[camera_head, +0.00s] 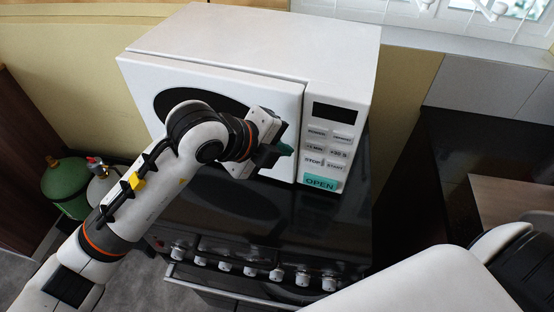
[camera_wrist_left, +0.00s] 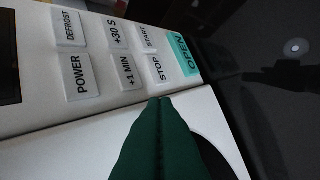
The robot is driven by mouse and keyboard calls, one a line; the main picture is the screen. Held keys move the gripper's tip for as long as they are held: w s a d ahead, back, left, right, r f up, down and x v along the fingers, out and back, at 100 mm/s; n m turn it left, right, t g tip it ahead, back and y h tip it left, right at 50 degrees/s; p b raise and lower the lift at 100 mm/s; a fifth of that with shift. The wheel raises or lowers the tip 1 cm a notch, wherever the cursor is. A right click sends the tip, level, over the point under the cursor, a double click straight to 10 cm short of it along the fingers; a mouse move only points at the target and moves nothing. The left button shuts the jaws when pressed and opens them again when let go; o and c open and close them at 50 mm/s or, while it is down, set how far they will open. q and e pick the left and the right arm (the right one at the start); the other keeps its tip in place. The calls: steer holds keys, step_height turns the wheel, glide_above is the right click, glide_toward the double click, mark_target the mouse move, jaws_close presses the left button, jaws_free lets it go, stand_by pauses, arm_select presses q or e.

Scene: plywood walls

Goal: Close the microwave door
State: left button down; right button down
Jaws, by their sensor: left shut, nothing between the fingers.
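The white microwave (camera_head: 270,35) stands on a black stove top. Its door (camera_head: 225,82) has a dark window and lies flush or nearly flush with the control panel (camera_head: 331,135); a thin dark seam runs along the door's top edge. The panel carries a teal OPEN button (camera_head: 320,183), which also shows in the left wrist view (camera_wrist_left: 184,52). My left gripper (camera_head: 283,149) is shut and empty in front of the door's right part. In the left wrist view its green fingertips (camera_wrist_left: 160,101) are at the door-panel seam; I cannot tell whether they touch. My right gripper is out of view.
Below the microwave is the black stove (camera_head: 235,212) with a row of knobs along its front. A green gas cylinder (camera_head: 67,186) stands at the left. A dark counter (camera_head: 430,175) lies at the right. My right arm fills the lower right.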

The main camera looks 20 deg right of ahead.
arm_select(q)
steer(key=shift+w+d+r+n+t, duration=0.15)
steer(key=shift+w+d+n+t, duration=0.15)
steer(key=shift+w+d+t, duration=0.15)
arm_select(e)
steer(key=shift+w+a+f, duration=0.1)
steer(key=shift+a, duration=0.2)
arm_select(q)
steer(key=shift+r, duration=0.15)
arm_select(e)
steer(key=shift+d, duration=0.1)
